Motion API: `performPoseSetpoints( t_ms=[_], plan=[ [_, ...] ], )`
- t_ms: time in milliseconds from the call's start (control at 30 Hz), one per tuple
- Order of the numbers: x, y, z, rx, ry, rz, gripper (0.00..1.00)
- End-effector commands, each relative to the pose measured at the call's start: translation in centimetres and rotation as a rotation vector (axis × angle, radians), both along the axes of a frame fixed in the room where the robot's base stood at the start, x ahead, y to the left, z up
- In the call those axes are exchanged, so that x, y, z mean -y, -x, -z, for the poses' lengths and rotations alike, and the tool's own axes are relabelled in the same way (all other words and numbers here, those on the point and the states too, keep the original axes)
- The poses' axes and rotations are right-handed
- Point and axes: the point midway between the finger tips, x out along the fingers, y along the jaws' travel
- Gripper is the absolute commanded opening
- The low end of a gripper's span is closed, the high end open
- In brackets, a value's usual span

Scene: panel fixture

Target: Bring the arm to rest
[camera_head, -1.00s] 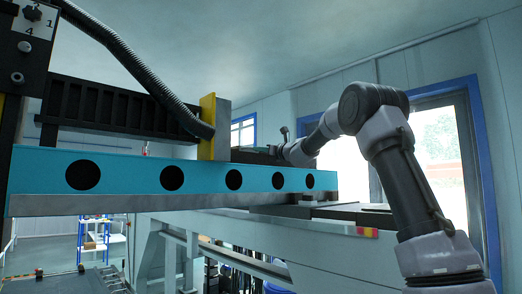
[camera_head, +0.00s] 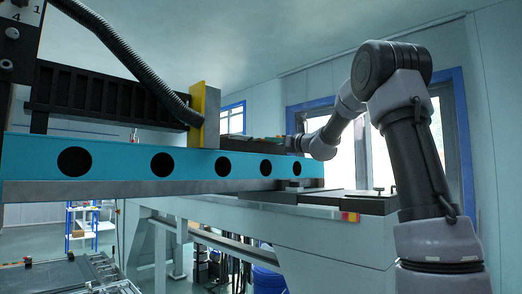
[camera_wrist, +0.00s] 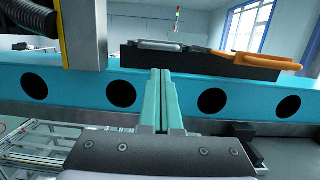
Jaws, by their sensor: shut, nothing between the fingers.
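My gripper (camera_wrist: 160,75) shows in the wrist view as two pale green fingers pressed together, with nothing between them. The fingertips point toward the turquoise beam (camera_wrist: 60,88) with its row of round dark holes, and overlap it in the picture; I cannot tell the gap between them. In the head view my arm rises on the right, bends at the elbow and reaches left toward the far end of the turquoise beam (camera_head: 110,177). The fingers are too small to make out there.
A dark block (camera_wrist: 200,62) with orange-handled tools (camera_wrist: 265,60) sits on or behind the beam. A yellow plate (camera_head: 197,115) and a black corrugated hose (camera_head: 130,60) stand at the left. A white machine frame (camera_head: 300,232) lies below. A blue-framed window is behind.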

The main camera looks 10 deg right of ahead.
Motion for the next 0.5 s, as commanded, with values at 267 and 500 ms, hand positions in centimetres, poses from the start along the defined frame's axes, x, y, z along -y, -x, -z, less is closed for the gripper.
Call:
performPoseSetpoints(
  t_ms=[267, 500],
  plan=[
    [-0.2, 0.9, 0.0, 0.008, 0.032, -0.007, 0.00],
    [-4.7, 11.4, 3.3, 0.108, 0.541, -0.122, 0.00]
  ],
)
